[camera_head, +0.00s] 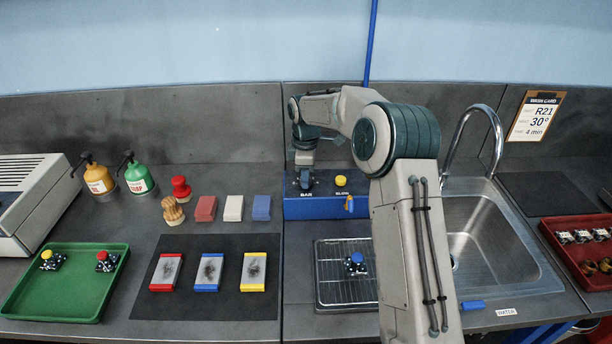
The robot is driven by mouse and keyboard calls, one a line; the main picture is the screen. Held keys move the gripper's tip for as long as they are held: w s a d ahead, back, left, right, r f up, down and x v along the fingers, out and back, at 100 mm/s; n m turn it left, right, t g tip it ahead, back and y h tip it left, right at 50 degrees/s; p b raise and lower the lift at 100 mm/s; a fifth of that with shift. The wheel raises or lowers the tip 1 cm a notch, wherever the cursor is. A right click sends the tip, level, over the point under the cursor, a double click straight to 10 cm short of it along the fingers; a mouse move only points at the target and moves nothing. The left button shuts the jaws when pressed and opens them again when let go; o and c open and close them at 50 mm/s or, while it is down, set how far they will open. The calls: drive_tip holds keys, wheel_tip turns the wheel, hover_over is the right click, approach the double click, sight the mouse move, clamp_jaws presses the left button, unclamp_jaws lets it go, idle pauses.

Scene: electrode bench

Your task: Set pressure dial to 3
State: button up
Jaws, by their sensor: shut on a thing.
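The blue pressure box (310,209) stands at the back of the bench, left of the sink. A label reading BAR shows on its top front, below a dark round part that looks like the pressure dial. My gripper (306,178) points down over the left part of this box, at the dial, and is shut on it. The gripper hides most of the dial, and its setting cannot be read. A yellow button (341,181) with a label sits on the box to the right of my gripper. An orange-yellow lever (349,204) is on the front face.
A wire rack (330,290) with a blue-topped electrode stands in front of the box. The sink (490,240) and tap are at right. Red, white and blue blocks (233,207) stand at left, near two pump bottles (135,176). A green tray (70,290) is far left.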

drive_tip(key=m+b, duration=0.1)
drive_tip(key=m, duration=0.9)
drive_tip(key=shift+m, duration=0.3)
drive_tip(key=m, duration=0.3)
drive_tip(key=shift+r+m, duration=0.1)
drive_tip(key=shift+m, duration=0.2)
drive_tip(key=m, duration=0.4)
drive_tip(key=shift+m, duration=2.2)
drive_tip(key=o, duration=1)
